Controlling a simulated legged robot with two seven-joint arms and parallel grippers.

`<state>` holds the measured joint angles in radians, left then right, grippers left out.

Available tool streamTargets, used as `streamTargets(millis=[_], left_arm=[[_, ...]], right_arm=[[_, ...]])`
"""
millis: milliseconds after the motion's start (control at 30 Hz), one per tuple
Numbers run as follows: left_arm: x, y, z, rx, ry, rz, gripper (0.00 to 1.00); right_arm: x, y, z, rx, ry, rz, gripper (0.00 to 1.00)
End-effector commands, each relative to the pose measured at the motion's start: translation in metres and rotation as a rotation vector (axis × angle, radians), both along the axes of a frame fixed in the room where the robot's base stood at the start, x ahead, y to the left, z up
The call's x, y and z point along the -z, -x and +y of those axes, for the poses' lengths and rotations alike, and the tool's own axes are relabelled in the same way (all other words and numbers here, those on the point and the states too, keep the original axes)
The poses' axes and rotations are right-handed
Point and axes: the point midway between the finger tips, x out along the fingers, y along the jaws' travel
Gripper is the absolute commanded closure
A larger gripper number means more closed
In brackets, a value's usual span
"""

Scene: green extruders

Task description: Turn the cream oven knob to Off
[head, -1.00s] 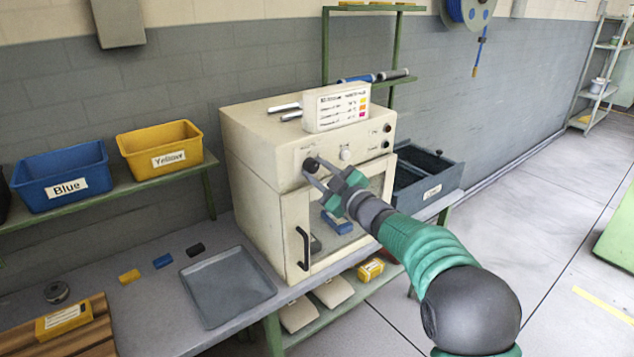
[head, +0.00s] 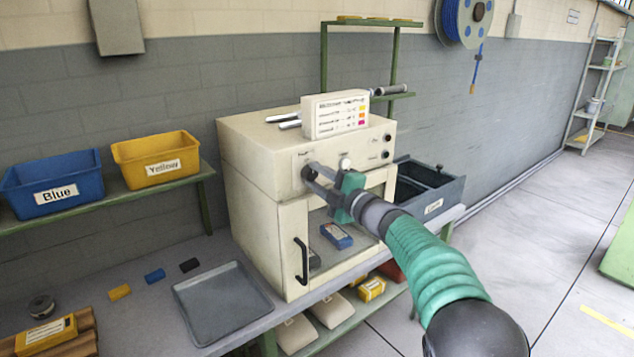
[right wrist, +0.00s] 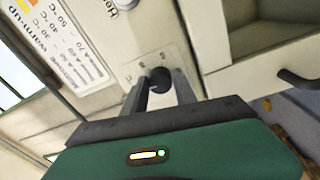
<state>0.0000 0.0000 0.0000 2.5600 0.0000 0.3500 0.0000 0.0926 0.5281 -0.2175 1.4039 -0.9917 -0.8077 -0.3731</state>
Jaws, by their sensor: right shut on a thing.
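The cream oven (head: 250,160) stands on the bench with a window and a black handle on its door. A dark round knob (head: 309,172) sits at the left of its front panel, and it also shows in the right wrist view (right wrist: 160,80). My right gripper (head: 318,177) reaches in from the lower right and is shut on this knob, one finger on each side in the right wrist view (right wrist: 160,90). Small print surrounds the knob, but its pointer and setting are too small to read. My left gripper is not in view.
A blue bin (head: 52,184) and a yellow bin (head: 157,158) stand on the left shelf. A grey tray (head: 222,302) lies in front of the oven. A dark open box (head: 430,188) is right of it. A sign box (head: 334,114) sits on top.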

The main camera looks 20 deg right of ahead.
Motion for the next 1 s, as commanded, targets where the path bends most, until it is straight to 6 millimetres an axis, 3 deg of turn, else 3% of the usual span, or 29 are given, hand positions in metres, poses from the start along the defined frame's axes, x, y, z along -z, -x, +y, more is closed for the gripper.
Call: streamTargets(millis=[33,467,500,633,1000], left_arm=[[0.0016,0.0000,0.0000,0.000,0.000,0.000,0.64],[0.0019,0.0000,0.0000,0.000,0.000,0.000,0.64],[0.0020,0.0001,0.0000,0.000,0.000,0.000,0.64],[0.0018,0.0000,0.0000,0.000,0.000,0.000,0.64],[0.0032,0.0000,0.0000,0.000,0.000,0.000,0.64]], right_arm=[[0.0085,-0.0004,0.0008,-0.001,0.010,0.011,1.00],[0.0091,-0.0005,0.0013,-0.003,0.021,0.008,1.00],[0.0092,-0.0005,0.0013,-0.003,0.021,0.008,0.65],[0.0080,-0.0005,0.0012,-0.003,0.020,0.006,0.48],[0.0030,0.0065,-0.0026,-0.001,0.018,-0.002,0.45]])
